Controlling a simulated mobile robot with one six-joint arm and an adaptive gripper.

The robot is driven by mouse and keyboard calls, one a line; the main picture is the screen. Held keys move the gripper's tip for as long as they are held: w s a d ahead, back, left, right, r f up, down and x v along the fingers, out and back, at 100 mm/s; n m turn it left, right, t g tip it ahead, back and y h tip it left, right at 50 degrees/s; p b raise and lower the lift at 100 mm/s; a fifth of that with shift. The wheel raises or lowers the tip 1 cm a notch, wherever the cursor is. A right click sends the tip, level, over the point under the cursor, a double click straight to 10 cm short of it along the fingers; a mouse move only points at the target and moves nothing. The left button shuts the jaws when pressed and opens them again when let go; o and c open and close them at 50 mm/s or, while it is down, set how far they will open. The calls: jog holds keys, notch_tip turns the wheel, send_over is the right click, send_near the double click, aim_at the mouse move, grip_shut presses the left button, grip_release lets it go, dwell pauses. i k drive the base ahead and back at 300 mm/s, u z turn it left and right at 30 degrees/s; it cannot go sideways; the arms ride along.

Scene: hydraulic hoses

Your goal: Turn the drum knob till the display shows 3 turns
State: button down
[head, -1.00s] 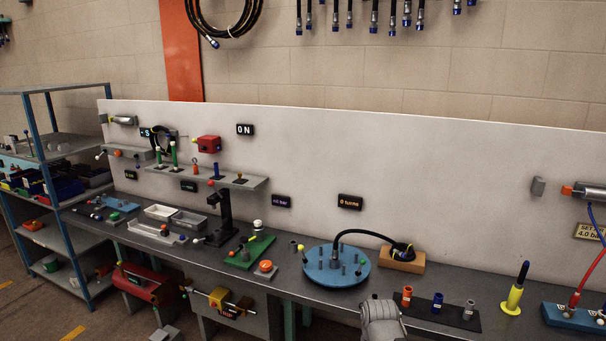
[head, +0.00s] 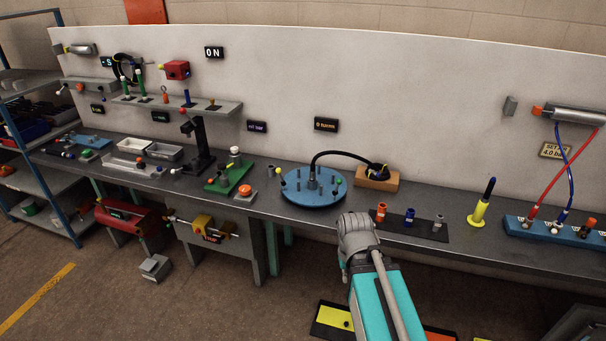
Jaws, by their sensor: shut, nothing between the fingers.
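A low round blue drum (head: 314,199) with several grey pegs on top sits on the bench in the head view. A black hose arches from its middle to the right. I cannot tell for sure which part is the knob; a small yellow-tipped piece (head: 279,171) shows at its left edge. A small black display (head: 326,125) on the panel behind seems to read 0 turns, in small blurred text. My gripper (head: 357,228) is at the grey end of my arm, below and right of the drum in the picture, apart from it. It is shut and empty; its fingertips are not clear.
A wooden block (head: 377,184) holding the hose's other end stands right of the drum. A dark strip (head: 420,226) with coloured fittings lies farther right, then a yellow stand (head: 478,213). A green board (head: 228,178) with knobs is left of the drum. The white panel closes off the back.

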aim_at(245, 191)
jog(key=u, duration=0.85)
jog(key=i, duration=1.05)
jog(key=z, duration=0.35)
